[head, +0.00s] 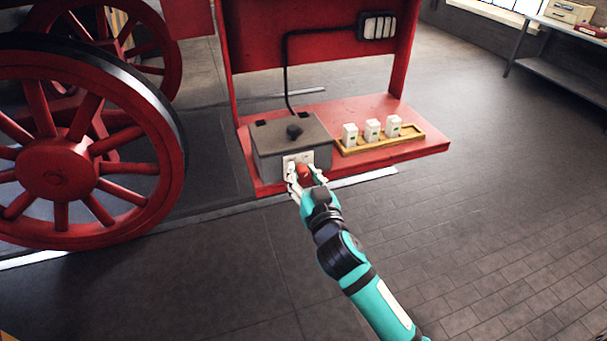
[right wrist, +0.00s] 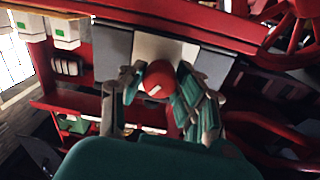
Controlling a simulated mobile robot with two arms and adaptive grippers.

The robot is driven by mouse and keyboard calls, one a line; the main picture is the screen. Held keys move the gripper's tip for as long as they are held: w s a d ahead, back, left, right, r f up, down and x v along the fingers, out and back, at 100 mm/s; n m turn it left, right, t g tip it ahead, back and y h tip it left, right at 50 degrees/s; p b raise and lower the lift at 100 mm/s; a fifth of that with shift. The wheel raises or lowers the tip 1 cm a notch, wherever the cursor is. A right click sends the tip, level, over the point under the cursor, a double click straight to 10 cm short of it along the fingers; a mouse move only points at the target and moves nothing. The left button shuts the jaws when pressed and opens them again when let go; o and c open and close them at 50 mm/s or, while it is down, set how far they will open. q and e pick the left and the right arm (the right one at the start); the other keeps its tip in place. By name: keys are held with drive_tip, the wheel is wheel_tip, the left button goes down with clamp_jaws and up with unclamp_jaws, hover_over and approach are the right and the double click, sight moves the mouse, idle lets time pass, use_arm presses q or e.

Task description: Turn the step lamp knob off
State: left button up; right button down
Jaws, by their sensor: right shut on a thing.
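The step lamp knob (head: 305,173) is red and sits on a pale plate on the front of a grey box (head: 272,139). It also shows in the right wrist view (right wrist: 160,79), with a short white mark on its face. My right gripper (head: 306,177) is shut on the knob, one finger on each side of it, also in the right wrist view (right wrist: 152,88). The fingers hide part of the plate. My left gripper is not in view.
A red step (head: 425,145) carries the box and a yellow tray (head: 378,145) with several white blocks. A black cable (head: 288,70) rises from the box to a caged lamp (head: 377,26). A red spoked wheel (head: 55,175) stands at left. The floor at right is clear.

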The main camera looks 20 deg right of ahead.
drive_tip(key=n+p, duration=0.1)
drive_tip(key=n, duration=0.5)
drive_tip(key=n+p, duration=0.1)
drive_tip(key=n, duration=0.3)
drive_tip(key=shift+a+n, duration=0.1)
drive_tip(key=shift+n, duration=1.6)
drive_tip(key=c, duration=0.9)
unclamp_jaws()
drive_tip(key=shift+c, duration=0.2)
drive_tip(key=shift+s+f, duration=0.1)
